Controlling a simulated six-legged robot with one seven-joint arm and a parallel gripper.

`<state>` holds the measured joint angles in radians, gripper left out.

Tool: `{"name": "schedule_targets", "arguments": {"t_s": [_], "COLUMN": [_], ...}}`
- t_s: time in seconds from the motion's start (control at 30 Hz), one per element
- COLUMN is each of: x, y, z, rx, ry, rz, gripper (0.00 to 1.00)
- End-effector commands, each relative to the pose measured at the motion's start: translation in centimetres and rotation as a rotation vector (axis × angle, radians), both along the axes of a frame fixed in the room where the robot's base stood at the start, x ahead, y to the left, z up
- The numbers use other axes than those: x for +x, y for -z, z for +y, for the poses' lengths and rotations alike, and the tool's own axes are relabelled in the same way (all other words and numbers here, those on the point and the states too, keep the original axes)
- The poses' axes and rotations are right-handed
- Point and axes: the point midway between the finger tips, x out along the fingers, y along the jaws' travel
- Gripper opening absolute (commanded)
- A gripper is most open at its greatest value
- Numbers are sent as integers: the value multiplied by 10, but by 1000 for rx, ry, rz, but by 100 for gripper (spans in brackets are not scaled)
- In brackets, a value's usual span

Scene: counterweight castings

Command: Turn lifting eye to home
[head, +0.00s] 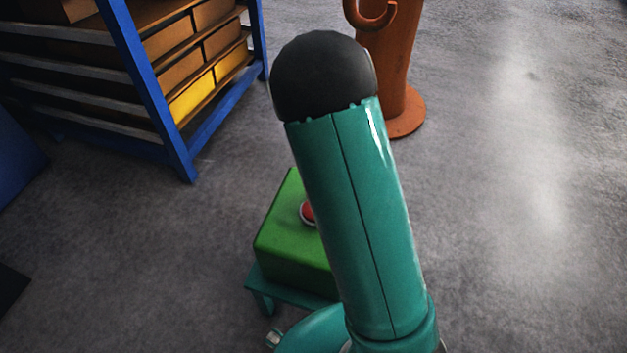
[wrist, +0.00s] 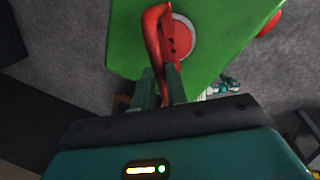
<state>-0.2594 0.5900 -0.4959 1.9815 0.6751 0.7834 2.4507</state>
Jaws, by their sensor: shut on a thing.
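The lifting eye (wrist: 153,30) is a red loop, seen nearly edge-on in the wrist view. It rises beside a red disc (wrist: 181,37) with dark holes and a pale ring around it. The disc sits on the green casting (wrist: 215,35), which also shows in the head view (head: 285,240) on a low teal stand (head: 262,283). My gripper (wrist: 161,77) is shut on the lower part of the eye. In the head view my arm hides the gripper and most of the red fitting. Any home mark is not visible.
A blue rack (head: 150,90) with brown and yellow boxes stands at the back left. An orange-brown post (head: 400,90) with a hook stands behind the casting. A second red part (wrist: 268,22) shows at the casting's edge. The grey floor at right is clear.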

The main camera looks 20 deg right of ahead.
Motion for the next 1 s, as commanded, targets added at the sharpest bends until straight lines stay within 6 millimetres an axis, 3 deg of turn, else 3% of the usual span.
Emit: {"name": "schedule_targets", "arguments": {"t_s": [0.6,1.0], "x": [-1,-2], "y": [-3,-3], "z": [-1,1], "rx": [9,8], "ry": [516,647], "rz": [-4,-5], "gripper": [0,0]}}
